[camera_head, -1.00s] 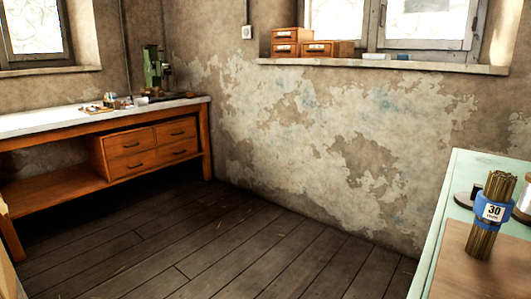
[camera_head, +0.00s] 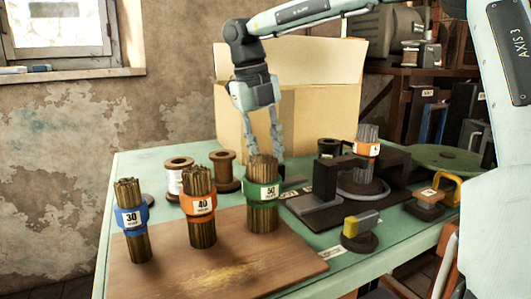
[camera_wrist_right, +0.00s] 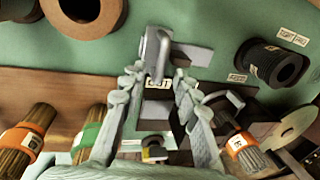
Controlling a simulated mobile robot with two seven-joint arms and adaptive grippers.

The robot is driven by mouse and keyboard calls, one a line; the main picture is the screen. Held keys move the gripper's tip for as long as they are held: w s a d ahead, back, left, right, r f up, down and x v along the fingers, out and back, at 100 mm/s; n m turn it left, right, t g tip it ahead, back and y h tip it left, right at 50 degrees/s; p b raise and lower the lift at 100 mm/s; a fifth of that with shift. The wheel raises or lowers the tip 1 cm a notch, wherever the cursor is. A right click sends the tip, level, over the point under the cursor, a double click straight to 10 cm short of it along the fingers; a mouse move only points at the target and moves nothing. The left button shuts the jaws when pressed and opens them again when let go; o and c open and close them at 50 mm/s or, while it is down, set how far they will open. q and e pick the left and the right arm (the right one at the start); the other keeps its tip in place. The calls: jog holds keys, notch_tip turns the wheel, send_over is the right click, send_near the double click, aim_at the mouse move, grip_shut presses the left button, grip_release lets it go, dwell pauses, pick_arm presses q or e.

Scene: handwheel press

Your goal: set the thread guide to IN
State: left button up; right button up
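The thread guide (camera_wrist_right: 157,56) looks like a grey upright piece with a bent metal rod, in the upper middle of the right wrist view. An OUT label (camera_wrist_right: 158,83) lies just below it. My right gripper (camera_wrist_right: 158,78) is open, its fingers on either side of the guide's area; I cannot tell whether they touch it. In the head view my right gripper (camera_head: 264,145) points down behind the green-banded bundle (camera_head: 262,195), beside the dark press (camera_head: 385,165). The guide is not clear there. My left gripper is not in view.
Bundles with blue (camera_head: 131,220) and orange bands (camera_head: 199,207) stand on a brown board (camera_head: 160,278). Spools (camera_head: 223,171) stand behind them. A cardboard box (camera_head: 320,115) is behind the gripper. A yellow-grey knob (camera_head: 361,230) is at the front; an orange-labelled bundle (camera_head: 366,150) stands on the press.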

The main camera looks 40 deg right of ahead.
grip_shut()
jog(key=shift+d, duration=0.1)
dwell(0.4)
